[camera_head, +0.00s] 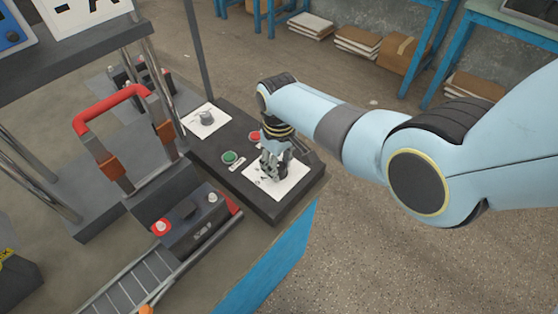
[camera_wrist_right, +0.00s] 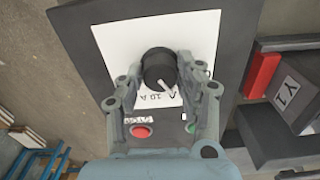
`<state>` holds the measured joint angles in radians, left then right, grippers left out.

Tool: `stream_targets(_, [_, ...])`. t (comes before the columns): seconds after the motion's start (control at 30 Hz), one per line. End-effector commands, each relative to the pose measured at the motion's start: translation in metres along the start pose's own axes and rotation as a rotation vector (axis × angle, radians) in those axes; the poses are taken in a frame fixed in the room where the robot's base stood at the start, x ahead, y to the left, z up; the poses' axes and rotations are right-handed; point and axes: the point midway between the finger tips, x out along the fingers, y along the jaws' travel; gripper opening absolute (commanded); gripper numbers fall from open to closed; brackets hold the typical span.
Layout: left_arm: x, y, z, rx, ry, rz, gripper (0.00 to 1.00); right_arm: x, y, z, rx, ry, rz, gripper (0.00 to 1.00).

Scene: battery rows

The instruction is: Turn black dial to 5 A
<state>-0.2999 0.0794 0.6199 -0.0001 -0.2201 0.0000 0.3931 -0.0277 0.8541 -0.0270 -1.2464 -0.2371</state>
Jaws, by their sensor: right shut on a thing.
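The black dial (camera_wrist_right: 158,66) is a round knob on a white scale plate (camera_wrist_right: 200,32). Its pale pointer slants down and right in the right wrist view, close to a "10 A" marking; the other markings are hidden or unreadable. My right gripper (camera_wrist_right: 160,72) has one finger on each side of the dial and is shut on it. In the head view, my right gripper (camera_head: 272,174) points down over the white plate (camera_head: 284,192) at the near end of the dark panel (camera_head: 303,184) and hides the dial. My left gripper is not in view.
A red button (camera_head: 254,136) and a green button (camera_head: 229,157) sit close beside the gripper. A grey knob (camera_head: 207,118) on another white plate stands farther along the panel.

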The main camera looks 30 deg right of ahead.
Motion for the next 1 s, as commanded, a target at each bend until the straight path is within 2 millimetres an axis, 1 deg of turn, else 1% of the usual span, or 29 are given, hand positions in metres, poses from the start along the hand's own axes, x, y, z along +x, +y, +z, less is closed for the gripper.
stream_targets(0.3, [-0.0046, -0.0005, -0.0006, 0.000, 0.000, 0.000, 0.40, -0.0003, -0.0002, -0.0003, 0.102, 0.001, 0.000, 0.04])
stream_targets(0.77, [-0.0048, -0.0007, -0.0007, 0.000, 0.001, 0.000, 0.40, 0.0000, -0.0001, -0.0006, 0.117, 0.002, 0.000, 0.04])
stream_targets(0.8, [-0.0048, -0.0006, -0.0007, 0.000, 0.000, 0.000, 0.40, 0.0000, -0.0001, -0.0006, 0.117, 0.002, 0.000, 0.38])
stream_targets(0.97, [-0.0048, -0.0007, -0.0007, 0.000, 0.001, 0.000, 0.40, 0.0000, -0.0001, -0.0005, 0.116, 0.001, 0.000, 0.59])
stream_targets(1.0, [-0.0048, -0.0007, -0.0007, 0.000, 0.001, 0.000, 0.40, 0.0000, -0.0001, -0.0005, 0.116, 0.001, 0.000, 0.59])
